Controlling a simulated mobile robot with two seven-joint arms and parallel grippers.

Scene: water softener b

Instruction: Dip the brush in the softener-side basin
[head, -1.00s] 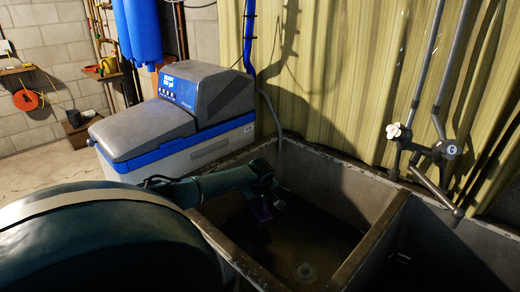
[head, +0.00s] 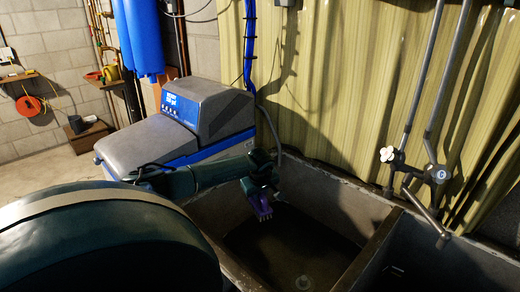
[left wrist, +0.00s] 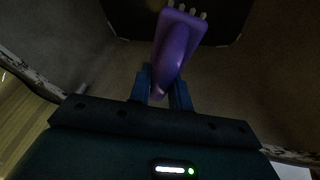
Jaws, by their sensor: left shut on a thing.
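The purple brush (head: 262,206) with pale bristle tips is held in my left gripper (head: 259,190) over the softener-side basin (head: 220,208). In the left wrist view the brush (left wrist: 178,40) stands out between the two blue fingers of the gripper (left wrist: 163,88), which are shut on it. The brush is inside the basin's opening, close to the back wall side. The basin is dark inside, and I cannot tell how far the brush is above its floor or any water. My right gripper is not in view.
The grey and blue water softener (head: 165,140) stands left of the basin. A divider wall (head: 370,250) separates the second basin (head: 440,270) on the right. Tap pipework (head: 415,172) rises behind it, against the yellow corrugated wall (head: 340,90).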

